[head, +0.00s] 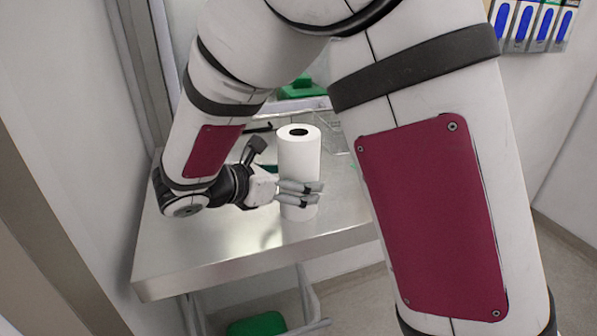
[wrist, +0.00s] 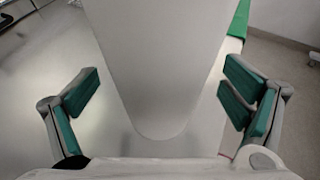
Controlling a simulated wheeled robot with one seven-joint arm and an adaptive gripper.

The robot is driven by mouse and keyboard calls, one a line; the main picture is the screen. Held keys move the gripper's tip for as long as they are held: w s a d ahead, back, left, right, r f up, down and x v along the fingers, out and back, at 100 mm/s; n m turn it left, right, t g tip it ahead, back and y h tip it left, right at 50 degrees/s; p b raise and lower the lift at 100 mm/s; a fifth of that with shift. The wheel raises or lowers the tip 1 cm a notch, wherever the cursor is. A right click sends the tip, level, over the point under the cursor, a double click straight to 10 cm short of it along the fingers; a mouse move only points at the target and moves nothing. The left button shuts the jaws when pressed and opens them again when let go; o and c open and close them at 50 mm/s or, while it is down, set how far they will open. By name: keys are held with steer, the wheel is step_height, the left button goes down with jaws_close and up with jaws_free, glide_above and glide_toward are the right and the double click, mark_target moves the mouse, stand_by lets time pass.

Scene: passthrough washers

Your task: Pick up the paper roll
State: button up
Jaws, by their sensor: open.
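The white paper roll (head: 299,152) stands upright on the steel table, with the dark hole of its core showing at the top. In the wrist view the roll (wrist: 158,65) fills the middle, between the two finger pads. My gripper (head: 300,193) is low beside the roll, its fingers reaching across the roll's lower part from the left. In the wrist view my gripper (wrist: 160,98) is open, with a gap between each green pad and the roll. The far side of the roll is hidden.
The steel table (head: 200,263) has bare room at its front left. A green object (head: 300,88) lies behind the roll, near a clear container (head: 333,125). Another green item (head: 257,324) sits below the table. Blue-and-white dispensers (head: 535,25) hang at the upper right.

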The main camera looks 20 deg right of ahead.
steer(key=shift+x, duration=1.1)
steer(key=c, duration=1.6)
steer(key=shift+o, duration=0.2)
steer(key=shift+r, duration=0.2)
